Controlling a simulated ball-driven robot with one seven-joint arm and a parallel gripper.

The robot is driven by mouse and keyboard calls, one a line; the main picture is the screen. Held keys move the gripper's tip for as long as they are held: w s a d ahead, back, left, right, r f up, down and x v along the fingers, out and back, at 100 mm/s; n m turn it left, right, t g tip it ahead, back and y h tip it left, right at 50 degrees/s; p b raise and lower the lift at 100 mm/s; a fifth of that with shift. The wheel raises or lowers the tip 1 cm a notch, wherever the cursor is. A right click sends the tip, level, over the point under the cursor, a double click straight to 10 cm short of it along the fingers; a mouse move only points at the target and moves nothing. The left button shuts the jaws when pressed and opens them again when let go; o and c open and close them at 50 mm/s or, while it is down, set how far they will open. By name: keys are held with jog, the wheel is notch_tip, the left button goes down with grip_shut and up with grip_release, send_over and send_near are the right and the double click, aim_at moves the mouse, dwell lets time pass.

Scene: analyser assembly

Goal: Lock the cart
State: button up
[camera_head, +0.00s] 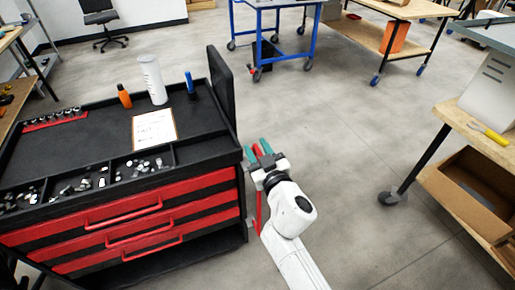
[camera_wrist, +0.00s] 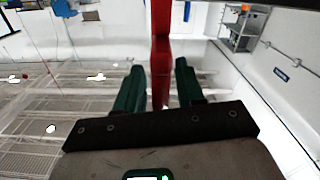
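The cart is a black tool cart (camera_head: 75,138) with red drawers, at the left of the head view. My gripper (camera_head: 258,151) is beside its right side, near the top edge. Its green fingers are apart, and a red part (camera_head: 257,152) shows between them. In the wrist view, a red bar (camera_wrist: 161,60) runs from the top edge down between the fingers of my gripper (camera_wrist: 157,84), with gaps showing at both sides. A red upright piece (camera_head: 258,208) also shows below the gripper by the cart's side. The cart's wheels and any lock on them are hidden.
The cart's top holds an orange bottle (camera_head: 124,96), a white bottle (camera_head: 152,80), a blue item (camera_head: 190,83), a paper (camera_head: 154,128) and small metal parts. A wooden bench (camera_head: 470,125) on casters stands at the right. The floor (camera_head: 340,130) between is clear.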

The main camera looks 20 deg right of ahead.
jog(key=shift+w, duration=0.15)
jog(key=shift+c, duration=0.2)
grip_shut()
dwell(0.4)
